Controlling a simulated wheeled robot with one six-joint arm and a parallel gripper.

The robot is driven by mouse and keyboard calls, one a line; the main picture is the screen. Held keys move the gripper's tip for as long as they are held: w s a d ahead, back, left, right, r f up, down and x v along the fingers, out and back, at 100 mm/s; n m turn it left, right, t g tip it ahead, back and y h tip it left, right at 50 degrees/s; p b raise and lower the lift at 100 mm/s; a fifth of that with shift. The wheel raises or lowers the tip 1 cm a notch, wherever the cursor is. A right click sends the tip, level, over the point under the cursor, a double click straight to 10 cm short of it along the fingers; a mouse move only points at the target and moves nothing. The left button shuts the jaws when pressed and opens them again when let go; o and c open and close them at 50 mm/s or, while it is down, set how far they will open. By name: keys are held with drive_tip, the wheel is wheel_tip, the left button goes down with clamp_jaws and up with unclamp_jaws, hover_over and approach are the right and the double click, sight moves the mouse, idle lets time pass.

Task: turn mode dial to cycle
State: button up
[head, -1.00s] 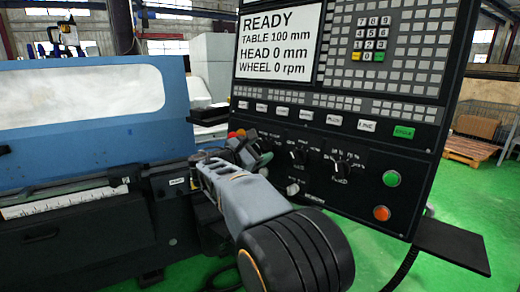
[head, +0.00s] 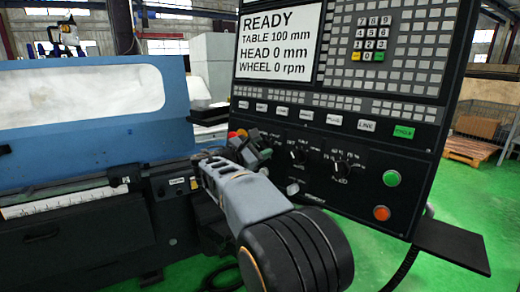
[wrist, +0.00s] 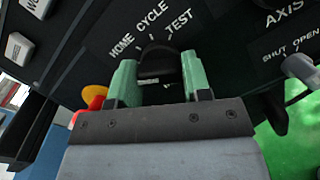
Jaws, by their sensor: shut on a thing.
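The mode dial (wrist: 157,58) is a dark knob on the black control panel, under the printed words HOME, CYCLE and TEST in the wrist view. My gripper (wrist: 158,78) has its two green fingers on either side of the dial and is shut on it. The dial's pointer is hard to make out, so I cannot tell which word it faces. In the head view my gripper (head: 258,152) is at the panel's lower left, and my arm and gripper mostly hide the dial.
A red button with a yellow collar (wrist: 93,98) sits close left of my gripper. The AXIS and SHUT/OPEN controls are to the right, with a grey lever (wrist: 299,67). Other dials (head: 342,168), a green button (head: 391,178) and an orange button (head: 382,213) lie further right.

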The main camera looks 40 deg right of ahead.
drive_tip(key=m+g+b, duration=0.1)
drive_tip(key=m+b, duration=0.1)
drive_tip(key=m, duration=0.1)
drive_tip(key=shift+f, duration=0.1)
drive_tip(key=m+b, duration=0.1)
drive_tip(key=m, duration=0.1)
drive_tip(key=m+b, duration=0.1)
drive_tip(key=m, duration=0.2)
drive_tip(key=shift+g+y, duration=0.3)
drive_tip(key=shift+y, duration=0.1)
drive_tip(key=m+y+b, duration=0.1)
drive_tip(key=m, duration=0.3)
drive_tip(key=shift+m+g+b, duration=0.3)
drive_tip(key=shift+b, duration=0.1)
drive_tip(key=shift+m+y+b, duration=0.4)
drive_tip(key=shift+m+b, duration=0.2)
drive_tip(key=shift+m, duration=1.2)
drive_tip(key=shift+r+m, duration=0.2)
drive_tip(key=shift+m, duration=0.1)
drive_tip(key=o, duration=0.9)
